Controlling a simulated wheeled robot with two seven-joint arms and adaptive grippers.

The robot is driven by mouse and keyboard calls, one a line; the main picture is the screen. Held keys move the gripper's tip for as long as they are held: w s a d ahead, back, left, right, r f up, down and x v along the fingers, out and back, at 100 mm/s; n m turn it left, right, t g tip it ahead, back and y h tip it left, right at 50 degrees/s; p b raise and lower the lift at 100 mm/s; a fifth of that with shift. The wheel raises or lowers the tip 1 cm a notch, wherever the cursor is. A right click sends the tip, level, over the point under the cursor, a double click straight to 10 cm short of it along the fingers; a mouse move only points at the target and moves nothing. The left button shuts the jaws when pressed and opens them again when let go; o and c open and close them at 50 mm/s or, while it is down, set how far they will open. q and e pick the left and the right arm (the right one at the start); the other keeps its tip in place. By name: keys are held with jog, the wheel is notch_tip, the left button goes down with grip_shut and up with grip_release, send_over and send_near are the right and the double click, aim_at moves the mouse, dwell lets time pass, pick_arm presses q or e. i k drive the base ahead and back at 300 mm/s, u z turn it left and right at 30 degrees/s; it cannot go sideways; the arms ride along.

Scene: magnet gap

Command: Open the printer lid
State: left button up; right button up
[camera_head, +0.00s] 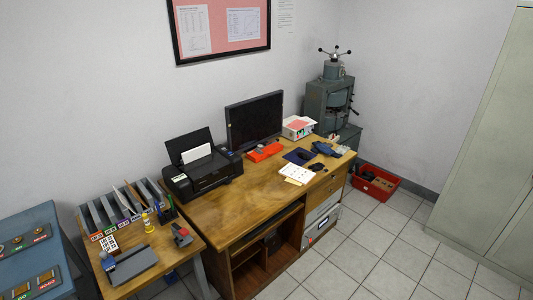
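A black printer (203,174) stands on the left part of the wooden desk, against the wall. Its rear paper support is raised, with white paper (197,153) in it. Whether the printer's top lid is open or shut is too small to tell. Neither of my grippers shows in the head view.
The wooden desk (226,214) is bare in front of the printer. A monitor (255,121) and a red-orange item (265,151) are right of it. A smaller table (174,255) with file holders stands left. A red crate (375,182) lies on the tiled floor (345,262), which is open in front.

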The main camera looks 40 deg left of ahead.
aim_at(209, 165)
jog(key=i, duration=2.45)
jog(key=u, duration=2.6)
